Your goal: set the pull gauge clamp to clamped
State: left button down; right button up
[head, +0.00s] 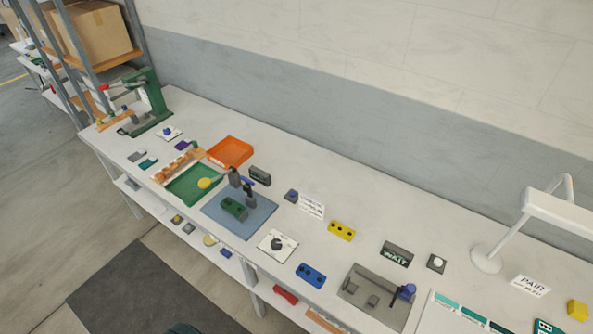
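No label marks the pull gauge, so I cannot tell for certain which fixture it is. A grey plate fixture (352,290) at the lower right carries low grey blocks and a dark lever with a blue knob (407,289) at its right end. Another fixture stands on a blue-grey mat (262,216) near the middle, with a green block (233,208) and a dark upright with a blue handle (248,181). Whether either clamp is open or closed is too small to tell. Neither of my grippers is in view.
The white bench (320,248) runs along the wall.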

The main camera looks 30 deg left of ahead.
aim_at(247, 187)
jog(key=z, duration=2.2)
jog(key=k+j+z, duration=0.15)
jog(key=k+j, duration=0.3)
jog(key=k, duration=0.2)
jog(key=k+j, duration=0.3)
jog(key=k, duration=0.25)
jog(key=k+j, duration=0.3)
jog(key=k, duration=0.2)
jog(key=k+j, duration=0.3)
jog(key=k, duration=0.2)
jog(key=k+j, duration=0.3)
jog(key=k, duration=0.25)
jog(key=k+j, duration=0.3)
jog(key=k, duration=0.2)
